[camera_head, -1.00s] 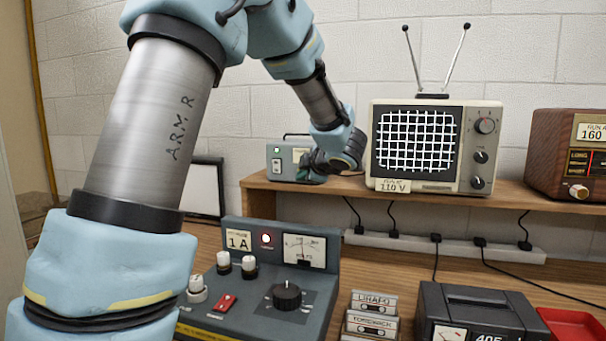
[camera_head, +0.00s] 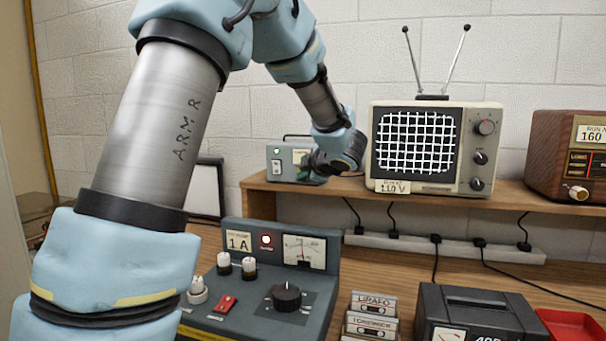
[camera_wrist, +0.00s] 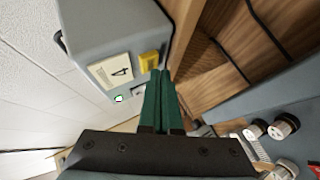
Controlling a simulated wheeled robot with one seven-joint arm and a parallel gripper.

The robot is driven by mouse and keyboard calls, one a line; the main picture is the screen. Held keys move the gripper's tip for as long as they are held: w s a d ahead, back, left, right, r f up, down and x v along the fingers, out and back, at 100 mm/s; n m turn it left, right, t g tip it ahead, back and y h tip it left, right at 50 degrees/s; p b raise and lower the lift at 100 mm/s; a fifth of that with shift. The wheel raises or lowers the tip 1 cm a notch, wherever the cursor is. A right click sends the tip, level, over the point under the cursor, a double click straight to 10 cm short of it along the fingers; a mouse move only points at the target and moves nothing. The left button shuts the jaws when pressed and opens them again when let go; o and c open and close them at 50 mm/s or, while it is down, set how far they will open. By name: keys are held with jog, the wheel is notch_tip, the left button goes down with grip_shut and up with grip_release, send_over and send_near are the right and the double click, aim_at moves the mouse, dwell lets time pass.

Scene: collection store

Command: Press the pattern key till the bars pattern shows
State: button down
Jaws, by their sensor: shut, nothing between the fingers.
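A small grey box (camera_head: 282,166) stands on the shelf left of the television, with a lit green lamp (camera_wrist: 119,98) and a pale card (camera_wrist: 112,71) on its face. In the wrist view a yellow key (camera_wrist: 149,62) sticks out of that face. My gripper (camera_wrist: 159,75) has its green fingers shut and empty, tips just beside the yellow key. I cannot tell whether they touch it. In the head view my wrist hides the right part of the box. The television (camera_head: 484,152) screen (camera_head: 415,142) shows a white grid of crossing lines on black.
A wooden radio (camera_head: 553,160) stands on the shelf at the right. Below are a grey control panel (camera_head: 250,297) with knobs and a meter, cassettes (camera_head: 372,318), a dark device (camera_head: 470,310) and a red tray (camera_head: 575,328). A power strip (camera_head: 450,246) with cords lies behind.

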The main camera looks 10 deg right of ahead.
jog(key=shift+w+d, duration=0.2)
jog(key=shift+w, duration=0.15)
dwell(0.7)
jog(key=shift+s, duration=0.15)
dwell(0.3)
jog(key=shift+s+a, duration=0.4)
jog(key=shift+s, duration=0.2)
jog(key=shift+s+a+b, duration=0.1)
jog(key=shift+s+a, duration=0.3)
jog(key=shift+s, duration=0.35)
jog(key=shift+s+a+b, duration=0.1)
jog(key=shift+s+a, duration=0.3)
jog(key=shift+s, duration=0.3)
jog(key=shift+s+a+b, duration=0.1)
jog(key=shift+s+a, duration=0.3)
jog(key=shift+s, duration=0.35)
